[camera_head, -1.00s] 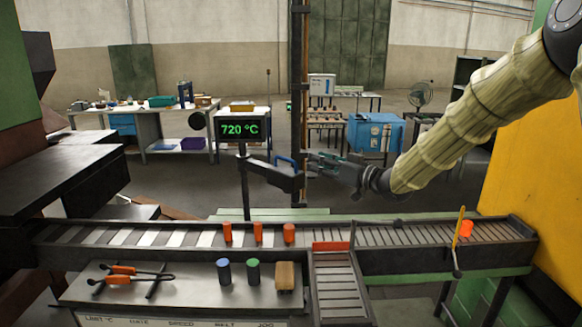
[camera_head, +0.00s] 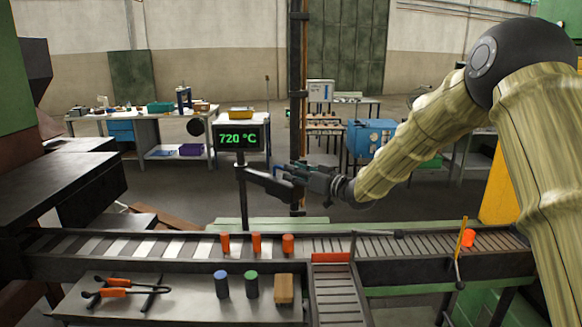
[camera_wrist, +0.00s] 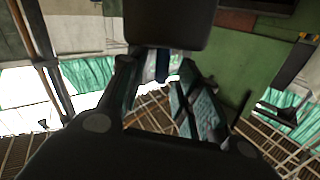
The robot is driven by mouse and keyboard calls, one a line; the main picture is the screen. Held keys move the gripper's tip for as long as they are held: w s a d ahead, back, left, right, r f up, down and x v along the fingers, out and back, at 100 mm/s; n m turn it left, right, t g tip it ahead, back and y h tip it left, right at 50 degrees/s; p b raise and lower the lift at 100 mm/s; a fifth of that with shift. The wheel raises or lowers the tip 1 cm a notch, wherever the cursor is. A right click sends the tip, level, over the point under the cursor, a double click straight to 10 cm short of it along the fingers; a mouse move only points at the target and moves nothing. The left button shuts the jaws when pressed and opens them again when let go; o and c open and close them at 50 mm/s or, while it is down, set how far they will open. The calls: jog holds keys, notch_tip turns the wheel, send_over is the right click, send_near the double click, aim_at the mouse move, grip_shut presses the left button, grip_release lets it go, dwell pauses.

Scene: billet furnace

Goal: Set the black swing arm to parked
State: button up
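The black swing arm (camera_head: 264,181) reaches right and toward the camera from the post under the 720 °C display. Its blue handle stands on the outer end and is mostly hidden by my gripper in the head view. My gripper (camera_head: 285,173) is at this outer end, reaching in from the right. In the wrist view my gripper (camera_wrist: 157,72) has its two fingers apart, with a blue piece (camera_wrist: 162,66), likely the handle, showing between or just beyond the tips. I cannot tell whether a finger touches it.
A dark upright column (camera_head: 298,100) stands just behind my gripper. The roller conveyor (camera_head: 185,244) runs below, with orange billets (camera_head: 256,243) on it. A front shelf (camera_head: 190,300) holds tongs, blue and green cylinders and a tan block.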

jog(key=shift+x, duration=1.1)
jog(key=shift+c, duration=0.5)
grip_shut()
